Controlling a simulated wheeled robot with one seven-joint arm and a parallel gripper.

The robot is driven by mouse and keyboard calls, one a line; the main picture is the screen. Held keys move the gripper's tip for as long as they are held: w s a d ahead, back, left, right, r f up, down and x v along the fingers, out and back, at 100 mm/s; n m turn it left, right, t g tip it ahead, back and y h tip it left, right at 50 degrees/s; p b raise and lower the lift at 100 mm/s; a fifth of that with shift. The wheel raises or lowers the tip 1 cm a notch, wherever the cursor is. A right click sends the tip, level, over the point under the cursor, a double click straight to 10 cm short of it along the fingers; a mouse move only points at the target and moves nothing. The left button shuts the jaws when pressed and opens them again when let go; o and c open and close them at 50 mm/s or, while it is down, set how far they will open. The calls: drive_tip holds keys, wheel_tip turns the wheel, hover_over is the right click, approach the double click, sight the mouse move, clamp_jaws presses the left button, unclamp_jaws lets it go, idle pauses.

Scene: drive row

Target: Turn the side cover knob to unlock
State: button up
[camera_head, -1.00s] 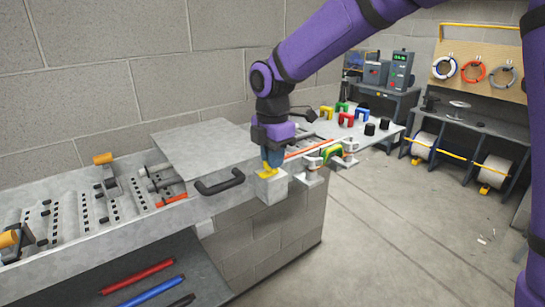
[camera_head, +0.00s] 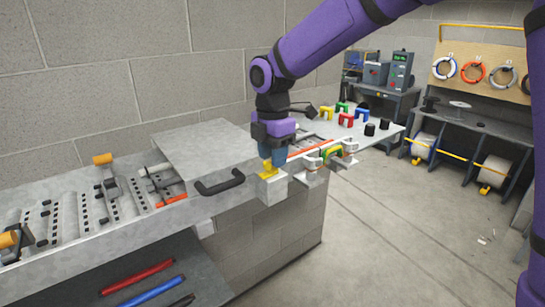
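The side cover knob (camera_head: 267,173) is yellow and sits on a small grey block (camera_head: 270,191) at the front edge of the bench. My gripper (camera_head: 272,160) is directly above it, pointing down, with its blue fingers at the knob. The fingers hide part of the knob, and I cannot tell whether they are closed on it. The grey metal cover (camera_head: 208,150) lies to the left of the gripper, with a black handle (camera_head: 220,184) on its front. The cover's body stands raised above the bench channel.
Slotted rails (camera_head: 75,215) with orange-knobbed levers (camera_head: 103,159) fill the bench's left side. Red and blue bars (camera_head: 150,291) lie on a lower shelf. Open floor (camera_head: 400,220) is to the right.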

wheel_tip(320, 180, up, 10)
idle(0.4)
drive_tip(key=s+d+r+m+t, duration=0.2)
drive_tip(key=s+d+m, duration=0.4)
drive_tip(key=d+m, duration=0.15)
drive_tip(key=s+d+r+m+t, duration=0.1)
drive_tip(key=s+d+r+m, duration=0.2)
drive_tip(key=s+d+m, duration=0.5)
drive_tip(key=s+d+f+m+t, duration=0.2)
drive_tip(key=s+d+f+m, duration=0.2)
drive_tip(key=s+d+m, duration=0.5)
drive_tip(key=s+d, duration=0.2)
drive_tip(key=s, duration=0.1)
drive_tip(key=shift+s+d+f, duration=0.25)
drive_tip(key=shift+s+f, duration=0.1)
drive_tip(key=shift+f, duration=0.05)
